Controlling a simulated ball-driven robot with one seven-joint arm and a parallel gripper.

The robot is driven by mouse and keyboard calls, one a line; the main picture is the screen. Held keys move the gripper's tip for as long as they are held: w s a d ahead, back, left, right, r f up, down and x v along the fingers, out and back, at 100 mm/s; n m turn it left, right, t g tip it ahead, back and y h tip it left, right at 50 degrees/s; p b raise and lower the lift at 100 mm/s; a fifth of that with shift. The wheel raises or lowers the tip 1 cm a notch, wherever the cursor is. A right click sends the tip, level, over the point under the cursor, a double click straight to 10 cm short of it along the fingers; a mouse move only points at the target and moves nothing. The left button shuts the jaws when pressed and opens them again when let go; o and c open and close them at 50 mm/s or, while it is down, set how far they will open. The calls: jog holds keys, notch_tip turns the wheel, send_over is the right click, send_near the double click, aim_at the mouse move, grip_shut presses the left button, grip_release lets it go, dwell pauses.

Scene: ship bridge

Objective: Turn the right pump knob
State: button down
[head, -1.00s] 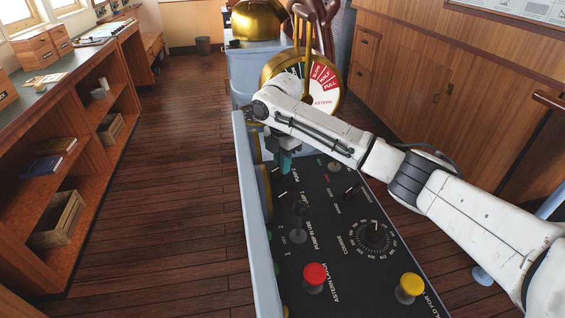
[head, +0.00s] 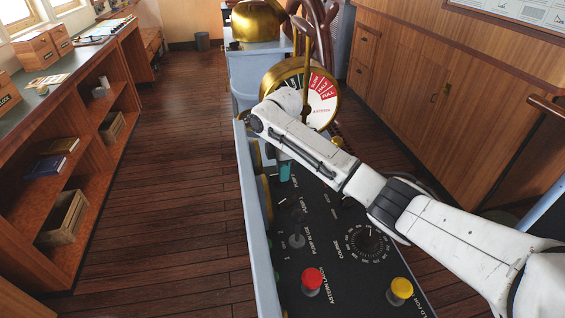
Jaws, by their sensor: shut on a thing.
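The dark control panel (head: 330,285) runs along the lower middle of the head view, with white pump labels near its left edge. A second small dark pump control (head: 283,200) shows just nearer, clear of the fingers.
A brass telegraph (head: 322,100) stands just beyond my wrist. Open floor (head: 170,190) lies left, before a shelf unit (head: 100,120).

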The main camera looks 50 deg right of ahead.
jog(key=m+p, duration=0.1)
jog(key=m, duration=0.1)
jog(key=m+p, duration=0.2)
jog(key=shift+s+a+r, duration=0.15)
jog(key=shift+a, duration=0.05)
jog(key=shift+m+p, duration=1)
jog(key=shift+m, duration=0.3)
jog(key=c, duration=1.1)
grip_release()
jog(key=shift+c, duration=0.2)
notch_tip(320, 180, up, 11)
jog(key=p, duration=0.1)
jog(key=shift+f, duration=0.2)
